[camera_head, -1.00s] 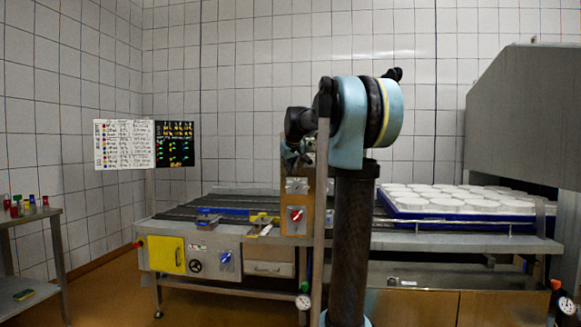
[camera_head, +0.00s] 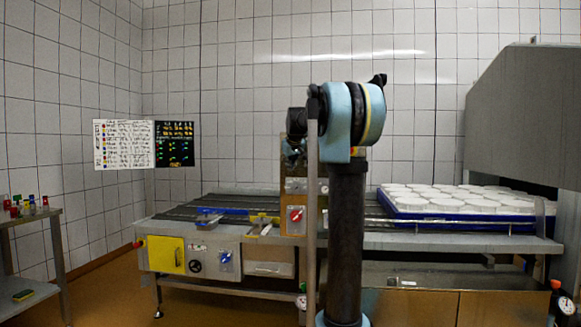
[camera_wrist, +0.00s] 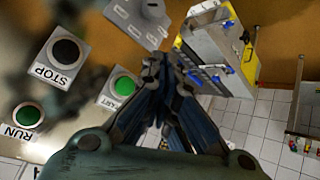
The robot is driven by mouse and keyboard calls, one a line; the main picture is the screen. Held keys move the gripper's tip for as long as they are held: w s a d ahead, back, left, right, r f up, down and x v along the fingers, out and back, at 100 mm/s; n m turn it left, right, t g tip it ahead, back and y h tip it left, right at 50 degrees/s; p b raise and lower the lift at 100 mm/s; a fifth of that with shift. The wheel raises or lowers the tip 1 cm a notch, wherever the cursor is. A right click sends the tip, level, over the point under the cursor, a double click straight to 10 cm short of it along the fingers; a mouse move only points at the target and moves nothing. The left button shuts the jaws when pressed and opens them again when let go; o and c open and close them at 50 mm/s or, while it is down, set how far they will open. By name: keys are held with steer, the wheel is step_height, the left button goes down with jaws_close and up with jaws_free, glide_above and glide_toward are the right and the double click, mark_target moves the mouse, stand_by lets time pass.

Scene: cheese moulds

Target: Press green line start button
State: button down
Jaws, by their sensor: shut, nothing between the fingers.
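The green start button (camera_wrist: 124,86) sits in a grey square housing in the wrist view, its label partly covered by my gripper. My gripper (camera_wrist: 163,62) is shut and empty. Its fingertips lie just right of the button in the picture and cover none of its green cap; I cannot tell the gap in depth. A black STOP button (camera_wrist: 66,51) is up and left, and a green RUN lamp (camera_wrist: 28,116) is at the left edge. In the head view, my arm hides the start button, and my gripper is mostly hidden behind my arm.
In the head view, a panel with a red switch (camera_head: 296,214) rises from the conveyor (camera_head: 190,213). A blue tray (camera_head: 400,208) of white moulds is at right. A whiteboard (camera_head: 124,144) hangs at left.

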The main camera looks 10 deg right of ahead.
steer(key=shift+w+d, duration=0.25)
steer(key=shift+w, duration=0.45)
steer(key=shift+w+d, duration=0.2)
steer(key=shift+w, duration=0.55)
steer(key=shift+w+d, duration=0.25)
steer(key=shift+w, duration=0.45)
steer(key=shift+w, duration=0.15)
steer(key=shift+w+d, duration=0.1)
steer(key=shift+w, duration=0.05)
steer(key=shift+w+d, duration=0.15)
steer(key=shift+w, duration=0.35)
stand_by(0.8)
steer(key=shift+s, duration=0.1)
steer(key=shift+s+a, duration=0.3)
steer(key=shift+s, duration=0.5)
steer(key=s, duration=0.1)
steer(key=s+a, duration=0.1)
steer(key=s, duration=0.2)
steer(key=shift+s+a, duration=0.25)
steer(key=shift+s, duration=0.15)
